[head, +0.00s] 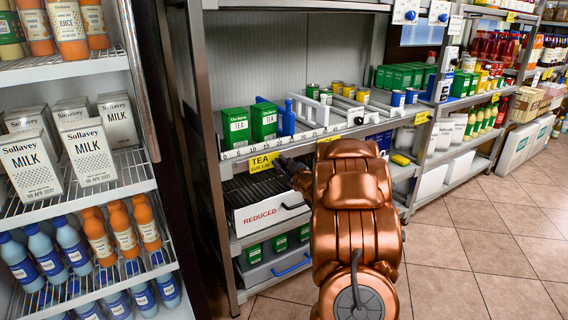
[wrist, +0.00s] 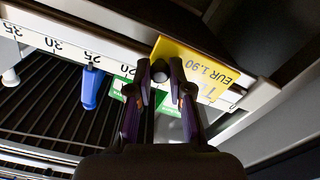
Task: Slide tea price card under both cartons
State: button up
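The yellow tea price card (head: 264,162) reads "TEA EUR 1.90" and is at the shelf's numbered front rail, below the cartons. In the wrist view the card (wrist: 196,68) appears upside down, just beyond my fingertips. Two green tea cartons, the left one (head: 236,127) and the right one (head: 264,121), stand upright side by side on the shelf above the rail. In the wrist view green carton surface (wrist: 120,89) shows partly behind my fingers. My gripper (wrist: 161,70) has its fingertips apart, with a dark round knob visible between them. In the head view my arm partly hides it.
White dividers (head: 312,110) are farther right. A white "REDUCED" bin (head: 264,212) sits below the rail. A milk and juice shelf (head: 70,70) stands at left.

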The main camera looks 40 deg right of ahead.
jog(key=o, duration=0.5)
jog(key=s, duration=0.4)
jog(key=s+a, duration=0.1)
jog(key=s, duration=0.2)
jog(key=s+a, duration=0.1)
jog(key=s, duration=0.3)
jog(key=shift+s+a, duration=0.1)
jog(key=shift+s, duration=0.25)
jog(key=shift+r, duration=0.1)
jog(key=s+a+r+m+g+h+p, duration=0.25)
jog(key=a+r+g+p, duration=0.55)
jog(key=r+p, duration=0.4)
jog(key=s+a+r+g+y+p, duration=0.2)
jog(key=s+a+r+g+p, duration=0.2)
jog(key=s+a, duration=0.6)
jog(key=s+a+r+g+y+p, duration=0.1)
jog(key=s+a+r+g+p, duration=0.2)
jog(key=s+a+p, duration=0.4)
jog(key=s+a+r+m+g+y+p, duration=0.1)
jog(key=s+a+r+g+p, duration=0.3)
jog(key=s+a, duration=0.8)
jog(key=shift+s+a+r+g+y+p, duration=0.3)
jog(key=shift+a+r+y+p, duration=0.5)
jog(key=shift+p, duration=0.2)
